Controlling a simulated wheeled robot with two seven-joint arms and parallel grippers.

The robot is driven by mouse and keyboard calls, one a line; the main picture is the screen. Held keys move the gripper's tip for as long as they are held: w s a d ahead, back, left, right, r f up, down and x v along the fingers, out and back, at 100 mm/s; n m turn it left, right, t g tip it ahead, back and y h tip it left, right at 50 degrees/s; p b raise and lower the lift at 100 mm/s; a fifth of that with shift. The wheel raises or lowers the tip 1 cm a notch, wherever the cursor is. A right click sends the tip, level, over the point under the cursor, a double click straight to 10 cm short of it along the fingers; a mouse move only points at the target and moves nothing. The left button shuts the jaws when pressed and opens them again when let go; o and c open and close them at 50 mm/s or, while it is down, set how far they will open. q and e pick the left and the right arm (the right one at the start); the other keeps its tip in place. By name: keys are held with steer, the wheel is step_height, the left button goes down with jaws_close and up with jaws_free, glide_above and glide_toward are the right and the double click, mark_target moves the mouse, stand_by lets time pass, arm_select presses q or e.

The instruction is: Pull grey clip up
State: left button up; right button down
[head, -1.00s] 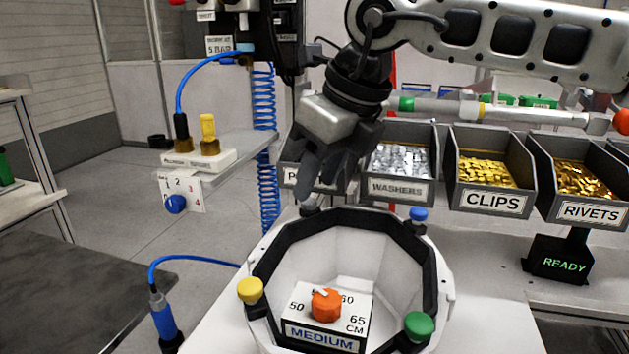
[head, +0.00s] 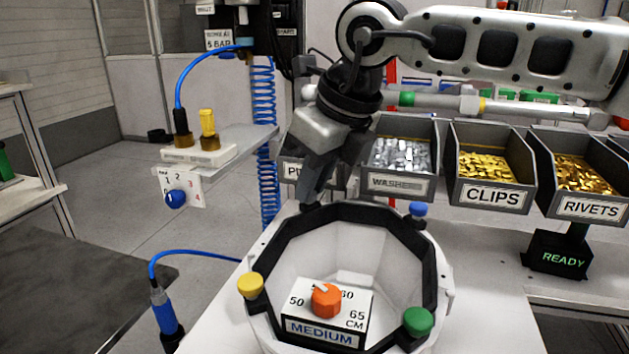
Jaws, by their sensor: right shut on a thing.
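The white helmet shell (head: 442,275) sits on the table with its open side up and a thick black inner rim. Yellow (head: 250,285), green (head: 418,322) and blue (head: 417,209) clips stand around its rim. The grey clip (head: 309,206) is at the far left of the rim, mostly covered by my fingers. My right gripper (head: 311,198) points down at that far rim with its fingers together, shut on the grey clip. The clip appears still down at the rim. My left gripper is not in view.
An orange dial (head: 326,301) on a white block marked MEDIUM stands inside the shell. Bins of washers (head: 398,185), clips (head: 492,196) and rivets (head: 590,208) stand behind. A shelf with a blue knob (head: 176,199) and a coiled blue hose (head: 264,150) are at left.

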steer(key=shift+r, duration=0.4)
steer(key=c, duration=1.3)
jaws_free()
steer(key=shift+r, duration=0.1)
steer(key=b+v, duration=0.1)
steer(key=v, duration=1.5)
steer(key=shift+s, duration=0.15)
